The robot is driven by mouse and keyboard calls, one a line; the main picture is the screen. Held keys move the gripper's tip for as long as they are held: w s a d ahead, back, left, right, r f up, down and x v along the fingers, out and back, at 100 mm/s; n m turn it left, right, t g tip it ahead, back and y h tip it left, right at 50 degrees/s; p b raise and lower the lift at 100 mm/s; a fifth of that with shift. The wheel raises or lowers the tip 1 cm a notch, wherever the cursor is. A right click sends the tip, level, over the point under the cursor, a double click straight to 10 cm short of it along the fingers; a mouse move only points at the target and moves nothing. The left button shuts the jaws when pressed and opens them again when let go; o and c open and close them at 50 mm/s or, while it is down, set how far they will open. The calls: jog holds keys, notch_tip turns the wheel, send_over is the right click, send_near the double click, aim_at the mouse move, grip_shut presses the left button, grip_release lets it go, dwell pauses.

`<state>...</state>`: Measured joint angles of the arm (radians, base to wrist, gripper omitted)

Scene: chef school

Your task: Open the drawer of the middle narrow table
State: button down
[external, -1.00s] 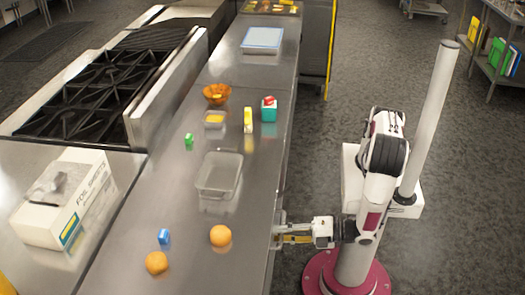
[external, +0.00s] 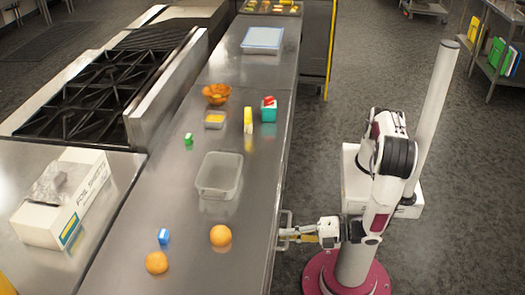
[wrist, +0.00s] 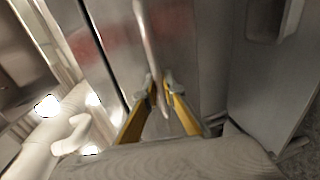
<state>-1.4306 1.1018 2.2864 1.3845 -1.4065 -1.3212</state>
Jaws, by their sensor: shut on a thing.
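The middle narrow table (external: 200,255) is a long steel counter with objects on top. On its right side, a metal drawer handle (external: 288,218) stands out, low beside the counter edge. My gripper (external: 286,236) is at this handle, with its yellow fingers level and pointing left. In the wrist view, the fingertips (wrist: 160,92) close around the upright handle bar (wrist: 146,35). The steel drawer front (wrist: 190,50) lies behind the bar. A dark gap runs along its left edge, so the drawer looks slightly out; how far is hard to tell.
Oranges (external: 220,236), a clear container (external: 219,175), a blue item (external: 163,237) and an orange bowl (external: 216,94) stand on the counter. A stove (external: 95,90) and white box (external: 65,200) are to the left. Floor right of the counter is open around my base.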

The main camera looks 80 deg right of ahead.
jog(key=f+v, duration=0.2)
jog(key=v, duration=0.7)
jog(key=f+v, duration=0.2)
jog(key=v, duration=0.7)
jog(key=shift+s, duration=0.75)
jog(key=shift+r, duration=0.15)
jog(key=c, duration=2.2)
grip_release()
jog(key=shift+o, duration=0.2)
jog(key=shift+s, duration=0.15)
jog(key=v, duration=1.1)
jog(key=shift+s, duration=0.35)
